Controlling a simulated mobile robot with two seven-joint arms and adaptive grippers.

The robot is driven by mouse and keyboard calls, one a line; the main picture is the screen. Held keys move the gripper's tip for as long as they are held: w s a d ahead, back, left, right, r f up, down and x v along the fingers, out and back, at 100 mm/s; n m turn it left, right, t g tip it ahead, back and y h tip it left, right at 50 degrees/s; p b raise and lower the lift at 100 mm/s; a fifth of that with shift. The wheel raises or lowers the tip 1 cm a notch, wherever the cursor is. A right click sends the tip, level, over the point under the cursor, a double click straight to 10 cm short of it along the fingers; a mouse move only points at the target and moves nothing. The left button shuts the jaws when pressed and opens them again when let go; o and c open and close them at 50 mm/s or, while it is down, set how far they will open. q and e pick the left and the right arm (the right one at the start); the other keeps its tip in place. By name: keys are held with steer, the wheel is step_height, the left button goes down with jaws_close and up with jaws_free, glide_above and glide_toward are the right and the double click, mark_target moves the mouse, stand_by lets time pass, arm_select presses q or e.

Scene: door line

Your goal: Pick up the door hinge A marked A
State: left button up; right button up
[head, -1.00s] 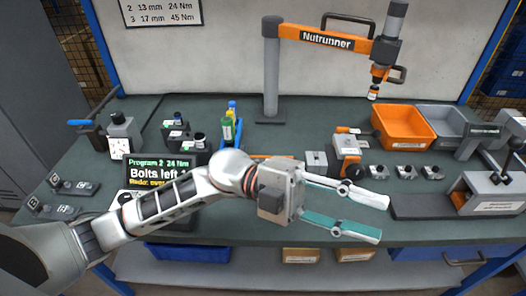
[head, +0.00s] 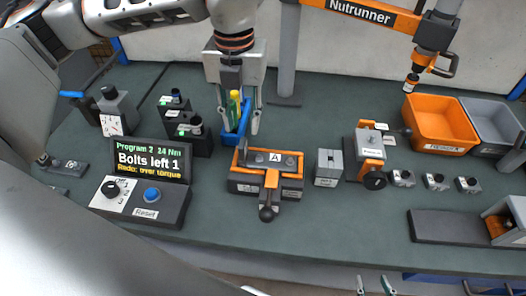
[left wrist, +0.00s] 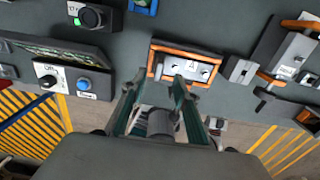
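The door hinge A (head: 258,159) is a dark grey plate with a white "A" label. It lies in an orange and grey clamp fixture (head: 243,186) with a black-knobbed handle at its front. In the left wrist view the hinge (left wrist: 178,69) is just ahead of the fingertips. My left gripper (head: 239,122) is open and empty, pointing down above and behind the fixture, apart from the hinge. Its two fingers also show in the left wrist view (left wrist: 160,88). My right gripper (head: 375,288) shows only as two separated fingertips at the bottom edge.
A blue holder (head: 233,136) with pens stands behind the fixture, near the left fingers. A screen (head: 150,160) reading "Bolts left 1" and a reset box (head: 172,208) are left. A grey block (head: 328,166) and an orange-grey device (head: 368,150) are right. The front bench is clear.

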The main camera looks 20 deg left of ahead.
mark_target(242, 142)
arm_select(q)
steer(key=f, duration=0.6)
steer(key=shift+s+f, duration=0.1)
steer(key=shift+s, duration=0.3)
steer(key=shift+w+f, duration=0.1)
steer(key=shift+f, duration=0.5)
jaws_close()
